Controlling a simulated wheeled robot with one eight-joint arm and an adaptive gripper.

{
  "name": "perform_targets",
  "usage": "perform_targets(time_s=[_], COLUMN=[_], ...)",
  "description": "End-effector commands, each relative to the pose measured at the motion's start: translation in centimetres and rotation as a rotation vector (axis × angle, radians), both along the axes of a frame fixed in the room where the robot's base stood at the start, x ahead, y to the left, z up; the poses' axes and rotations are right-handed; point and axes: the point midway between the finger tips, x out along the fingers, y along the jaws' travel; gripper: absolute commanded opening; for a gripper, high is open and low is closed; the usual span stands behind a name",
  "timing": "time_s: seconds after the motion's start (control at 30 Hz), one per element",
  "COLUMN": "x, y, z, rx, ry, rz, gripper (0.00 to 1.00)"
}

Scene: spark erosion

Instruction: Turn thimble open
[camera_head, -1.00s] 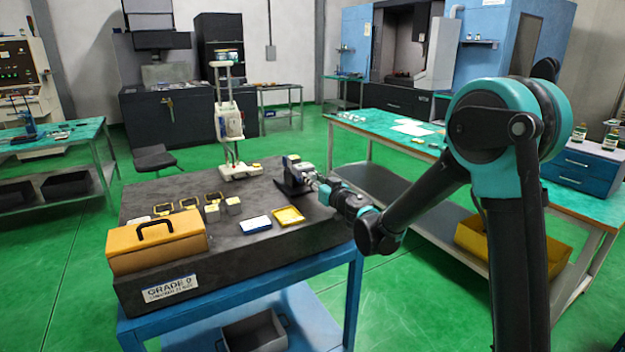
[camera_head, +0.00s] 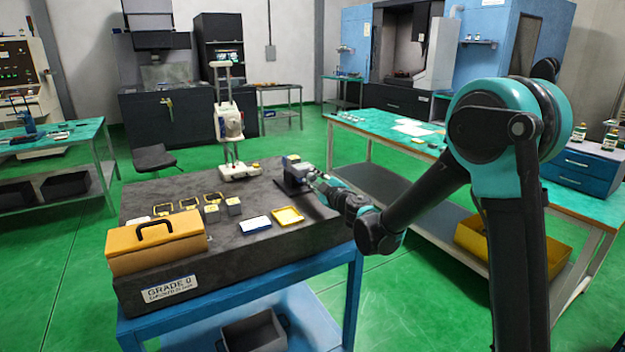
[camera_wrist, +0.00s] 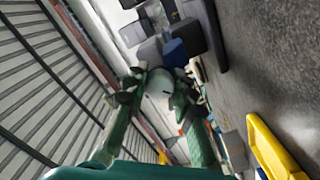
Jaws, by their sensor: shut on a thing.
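The micrometer (camera_head: 293,170) sits in a dark stand at the right rear of the granite plate. It shows blurred in the wrist view as a dark and blue body (camera_wrist: 175,50). My gripper (camera_head: 316,178) reaches it from the right, in line with its end.
The granite plate (camera_head: 235,255) also carries an orange case (camera_head: 155,245), a yellow tray (camera_head: 287,216), a white-topped block (camera_head: 256,224), small blocks and a tall white stand (camera_head: 228,125). A green-topped bench (camera_head: 400,135) stands to the right rear.

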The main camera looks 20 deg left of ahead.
Motion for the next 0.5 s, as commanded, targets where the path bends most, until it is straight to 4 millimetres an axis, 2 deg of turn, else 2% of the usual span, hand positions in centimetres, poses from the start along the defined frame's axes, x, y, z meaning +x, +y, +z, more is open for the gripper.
perform_targets(time_s=[0.5], x=[-0.05], y=[-0.02], z=[0.03], rx=[-0.317], ry=[-0.372], rz=[0.001], gripper=[0.0])
